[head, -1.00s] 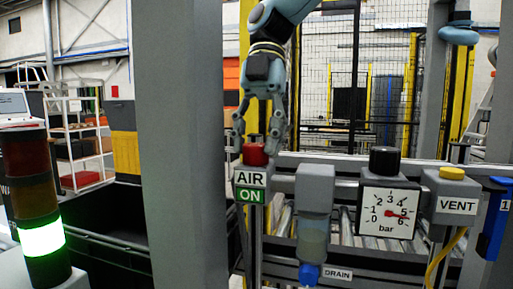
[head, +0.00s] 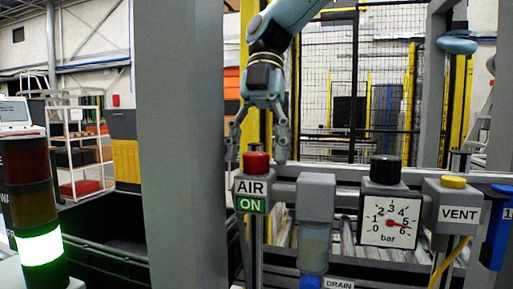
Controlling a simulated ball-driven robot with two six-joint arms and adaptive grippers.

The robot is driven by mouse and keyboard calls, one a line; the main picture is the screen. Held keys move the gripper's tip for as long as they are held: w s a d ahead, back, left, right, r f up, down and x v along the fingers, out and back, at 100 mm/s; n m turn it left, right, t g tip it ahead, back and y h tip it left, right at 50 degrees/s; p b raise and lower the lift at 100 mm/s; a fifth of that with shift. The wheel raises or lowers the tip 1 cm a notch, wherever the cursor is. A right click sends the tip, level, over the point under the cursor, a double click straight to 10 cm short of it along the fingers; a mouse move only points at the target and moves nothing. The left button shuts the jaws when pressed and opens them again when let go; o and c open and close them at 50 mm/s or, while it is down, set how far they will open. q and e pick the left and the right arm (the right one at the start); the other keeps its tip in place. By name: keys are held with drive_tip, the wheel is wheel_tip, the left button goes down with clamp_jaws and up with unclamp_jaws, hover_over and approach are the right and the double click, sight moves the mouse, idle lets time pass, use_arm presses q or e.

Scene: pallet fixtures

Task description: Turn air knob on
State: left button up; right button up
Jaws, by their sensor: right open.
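The red air knob (head: 256,162) sits on top of a grey block whose label reads AIR above a green ON sign (head: 251,205). My right gripper (head: 257,158) comes down from above, with its fingers spread open on either side of the knob. The fingertips look apart from the knob, though how far in depth I cannot tell. The pressure gauge (head: 391,222) has its red needle between 5 and 6 bar. My left gripper is not in view.
A filter bowl with a DRAIN label (head: 340,284), a black knob (head: 385,169) and a yellow VENT button (head: 453,182) stand to the right. A grey post (head: 181,120) rises close on the left. A signal tower (head: 39,245) is lit at its lowest segment.

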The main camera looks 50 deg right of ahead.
drive_tip(key=shift+r, duration=0.1)
drive_tip(key=v, duration=0.7)
idle(0.5)
